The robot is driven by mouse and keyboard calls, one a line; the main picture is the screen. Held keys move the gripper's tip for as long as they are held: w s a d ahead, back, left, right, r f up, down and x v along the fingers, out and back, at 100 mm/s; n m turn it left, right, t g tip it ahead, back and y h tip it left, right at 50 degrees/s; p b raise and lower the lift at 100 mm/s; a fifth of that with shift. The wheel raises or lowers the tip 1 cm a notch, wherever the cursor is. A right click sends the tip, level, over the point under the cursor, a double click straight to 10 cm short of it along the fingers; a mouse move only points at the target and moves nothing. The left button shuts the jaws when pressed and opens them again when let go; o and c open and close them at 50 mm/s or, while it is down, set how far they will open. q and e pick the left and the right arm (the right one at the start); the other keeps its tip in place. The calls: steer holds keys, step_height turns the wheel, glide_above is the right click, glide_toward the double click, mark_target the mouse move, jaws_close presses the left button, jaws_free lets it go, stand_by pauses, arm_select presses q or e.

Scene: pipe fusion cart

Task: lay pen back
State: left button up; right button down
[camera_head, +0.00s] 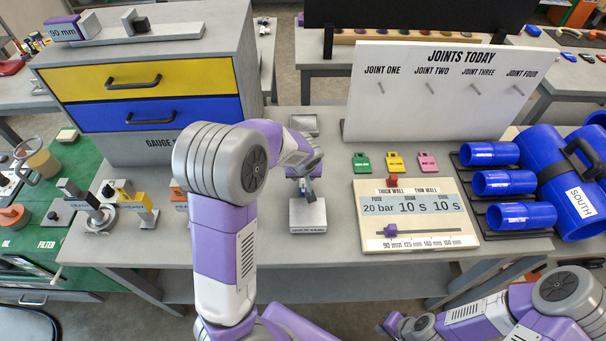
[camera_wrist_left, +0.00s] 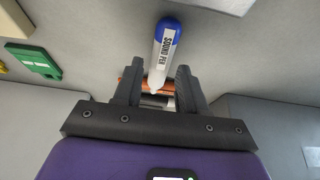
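The sound pen (camera_wrist_left: 164,50), white with a blue end and a printed label, shows in the left wrist view. Its narrow end lies between the two dark fingers of my left gripper (camera_wrist_left: 157,88), in front of an orange and grey piece that spans the gap. The gripper looks shut on the pen, though the contact is partly hidden. In the head view, my left gripper (camera_head: 309,172) is above a small light grey labelled block (camera_head: 308,216) on the bench. My right gripper (camera_head: 396,324) is low at the bottom right, away from the bench; its finger gap is unclear.
A panel with a slider (camera_head: 420,235) stands right of the block, with green, yellow and pink tags (camera_head: 394,163) behind it. A joints board (camera_head: 430,120) stands at the back. Blue pipes (camera_head: 505,184) are at the right, a drawer cabinet (camera_head: 150,95) at the left.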

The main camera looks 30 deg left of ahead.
arm_select(q)
steer(key=shift+o, duration=0.7)
steer(key=shift+r+p, duration=0.45)
steer(key=shift+p, duration=0.1)
steer(key=p+v, duration=0.2)
steer(key=v, duration=1)
steer(key=shift+w, duration=0.1)
